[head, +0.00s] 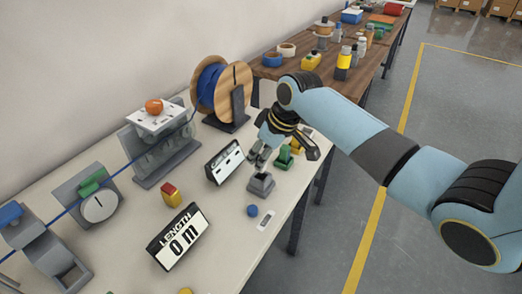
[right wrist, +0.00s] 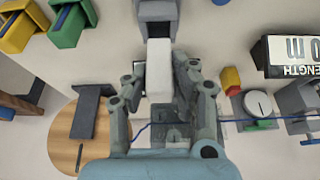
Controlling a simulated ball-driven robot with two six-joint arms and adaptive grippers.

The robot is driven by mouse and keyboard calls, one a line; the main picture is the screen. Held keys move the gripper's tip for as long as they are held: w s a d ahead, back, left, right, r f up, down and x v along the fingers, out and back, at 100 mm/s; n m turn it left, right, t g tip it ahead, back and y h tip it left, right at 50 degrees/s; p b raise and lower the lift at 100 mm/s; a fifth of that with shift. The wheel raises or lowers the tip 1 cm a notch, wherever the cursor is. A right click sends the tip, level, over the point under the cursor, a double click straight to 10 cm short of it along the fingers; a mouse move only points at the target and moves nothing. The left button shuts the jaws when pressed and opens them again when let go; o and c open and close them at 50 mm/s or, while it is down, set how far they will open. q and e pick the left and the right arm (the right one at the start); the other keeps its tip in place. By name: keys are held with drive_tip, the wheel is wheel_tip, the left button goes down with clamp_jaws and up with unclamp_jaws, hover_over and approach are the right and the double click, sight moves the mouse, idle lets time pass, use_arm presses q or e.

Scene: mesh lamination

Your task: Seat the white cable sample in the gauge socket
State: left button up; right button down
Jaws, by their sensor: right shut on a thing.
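My right gripper (head: 258,160) is above the grey gauge socket (head: 261,186), a small block with a dark opening on the table. In the right wrist view, the gripper (right wrist: 160,74) is shut on the white cable sample (right wrist: 159,66), a pale block between its fingers. The sample's far end points at the opening of the socket (right wrist: 157,12) and appears just short of it. Whether they touch cannot be told. In the head view the sample is mostly hidden by the fingers. My left gripper is not in view.
A black-framed display (head: 224,162) stands left of the socket, and a LENGTH display (head: 180,237) reads 0 m. A blue ball-like piece (head: 252,211) lies in front of the socket. Green and yellow bins (head: 285,157) stand behind it. A wooden cable reel (head: 237,85) stands farther back.

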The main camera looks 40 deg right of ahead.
drive_tip(key=shift+f, duration=0.65)
idle(0.5)
idle(0.5)
drive_tip(key=shift+p, duration=0.5)
drive_tip(key=shift+p, duration=0.3)
drive_tip(key=shift+f+b, duration=0.85)
drive_tip(key=shift+f, duration=0.6)
drive_tip(key=c, duration=1)
unclamp_jaws()
